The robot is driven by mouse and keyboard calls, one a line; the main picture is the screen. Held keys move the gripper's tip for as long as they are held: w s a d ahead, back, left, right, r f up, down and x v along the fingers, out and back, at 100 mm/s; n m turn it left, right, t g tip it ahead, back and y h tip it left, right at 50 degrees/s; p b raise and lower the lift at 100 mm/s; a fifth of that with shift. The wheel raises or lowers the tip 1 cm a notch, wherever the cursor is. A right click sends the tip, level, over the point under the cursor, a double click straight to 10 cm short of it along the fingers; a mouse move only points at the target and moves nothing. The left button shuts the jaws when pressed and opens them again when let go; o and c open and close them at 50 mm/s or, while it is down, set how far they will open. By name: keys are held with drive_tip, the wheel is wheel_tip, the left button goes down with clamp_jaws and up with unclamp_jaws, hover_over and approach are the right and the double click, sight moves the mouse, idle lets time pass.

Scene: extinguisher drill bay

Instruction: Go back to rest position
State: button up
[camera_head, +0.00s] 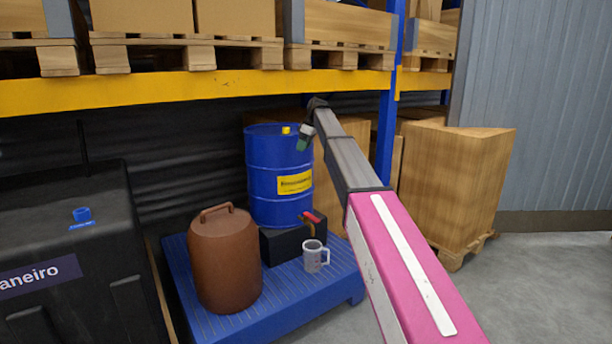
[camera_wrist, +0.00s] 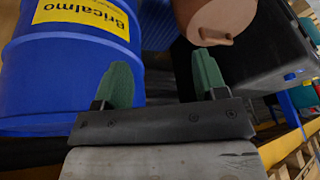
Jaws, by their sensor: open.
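My gripper (camera_head: 303,137) is at the end of my outstretched arm, high in front of the blue drum's right upper side in the head view. In the wrist view, my gripper (camera_wrist: 163,82) shows two green fingers wide apart with nothing between them. The blue drum (camera_head: 265,165) with a yellow label stands at the back of the blue pallet (camera_head: 240,328). In the wrist view the drum (camera_wrist: 30,70) fills the left side, close behind the left finger. I cannot tell whether they touch.
A black tank (camera_head: 75,270) is at left, cartons (camera_head: 455,185) at right. A yellow shelf beam (camera_head: 180,88) runs above. Floor at lower right is clear.

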drive_tip(key=s+d+f+m+h, duration=0.1)
drive_tip(key=s+d+f+m, duration=0.3)
drive_tip(key=s+f, duration=0.75)
drive_tip(key=s+d+f+m+h, duration=0.1)
drive_tip(key=s+d+f+m, duration=0.2)
drive_tip(key=s+d+f, duration=0.8)
drive_tip(key=s+d+f+m+h, duration=0.1)
drive_tip(key=s+d+f+m, duration=0.1)
drive_tip(key=s+f, duration=0.7)
drive_tip(key=s+d+f+m, duration=0.3)
drive_tip(key=s+f, duration=0.6)
drive_tip(key=s, duration=0.7)
drive_tip(key=shift+s+f+m+h, duration=0.25)
drive_tip(key=shift+m+h, duration=0.15)
drive_tip(key=shift+m, duration=0.8)
